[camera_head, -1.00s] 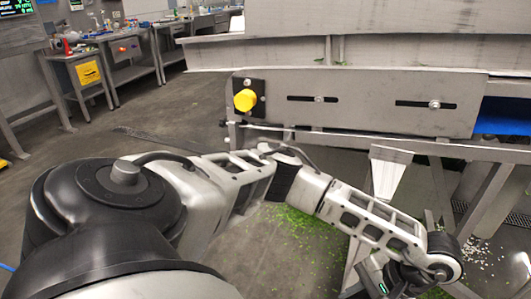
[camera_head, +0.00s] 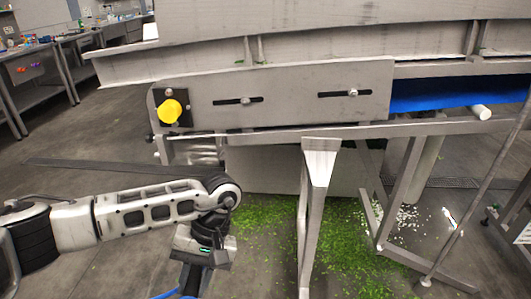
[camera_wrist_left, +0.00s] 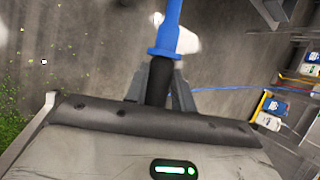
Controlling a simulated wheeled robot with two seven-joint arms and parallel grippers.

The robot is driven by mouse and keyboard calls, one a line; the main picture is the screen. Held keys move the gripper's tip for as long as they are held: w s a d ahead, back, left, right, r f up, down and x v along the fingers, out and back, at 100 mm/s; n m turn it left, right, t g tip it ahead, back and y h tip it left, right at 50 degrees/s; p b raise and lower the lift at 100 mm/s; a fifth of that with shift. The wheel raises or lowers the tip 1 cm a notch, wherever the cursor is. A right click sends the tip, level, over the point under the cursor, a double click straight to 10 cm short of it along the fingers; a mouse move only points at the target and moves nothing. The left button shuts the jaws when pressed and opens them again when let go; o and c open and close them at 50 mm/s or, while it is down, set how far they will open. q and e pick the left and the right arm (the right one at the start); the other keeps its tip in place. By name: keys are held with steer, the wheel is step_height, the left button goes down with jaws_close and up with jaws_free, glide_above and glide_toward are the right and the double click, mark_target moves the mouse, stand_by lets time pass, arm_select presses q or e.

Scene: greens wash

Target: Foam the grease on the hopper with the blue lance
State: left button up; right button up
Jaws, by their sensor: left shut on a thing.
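My left gripper (camera_wrist_left: 165,88) is shut on the black grip of the blue lance (camera_wrist_left: 170,30) in the left wrist view. The lance's blue body runs up out of the top of that view. In the head view my left gripper (camera_head: 192,280) hangs low at the left, in front of the machine and apart from it; its fingertips are mostly cut off by the bottom edge. A large steel machine fills the upper head view; I cannot tell which part is the hopper. No grease or foam can be made out. My right gripper is not in view.
A blue belt (camera_head: 440,92) lies at right. Steel legs (camera_head: 317,190) stand over floor strewn with green scraps (camera_head: 345,245). Workbenches (camera_head: 60,50) line the back left. A thin blue hose (camera_wrist_left: 225,88) crosses the wrist view.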

arm_select(q)
steer(key=w+d+r+n+h, duration=0.35)
steer(key=r+n, duration=0.35)
steer(key=r, duration=0.3)
steer(key=w+d+r+n+h, duration=0.2)
steer(key=d+r+n+h, duration=0.25)
steer(key=r+n, duration=0.4)
steer(key=w+d+r+n+h, duration=0.35)
steer(key=r+n, duration=0.25)
steer(key=r, duration=0.4)
steer(key=s+d+r+n+t+h, duration=0.1)
steer(key=s+r+n+t, duration=0.3)
steer(key=r, duration=0.6)
steer(key=s+d+r+n+t+h+p, duration=0.1)
steer(key=s+d+r+n+t, duration=0.2)
steer(key=r+n, duration=0.5)
steer(key=s+r+n+t+h, duration=0.25)
steer(key=s+r, duration=0.25)
steer(key=r, duration=0.7)
steer(key=shift+n+t+y, duration=0.3)
steer(key=shift+t+y, duration=0.1)
steer(key=shift+t, duration=0.05)
steer(key=w+p, duration=0.3)
steer(key=w, duration=0.2)
steer(key=shift+w+d, duration=0.15)
steer(key=shift+w, duration=0.2)
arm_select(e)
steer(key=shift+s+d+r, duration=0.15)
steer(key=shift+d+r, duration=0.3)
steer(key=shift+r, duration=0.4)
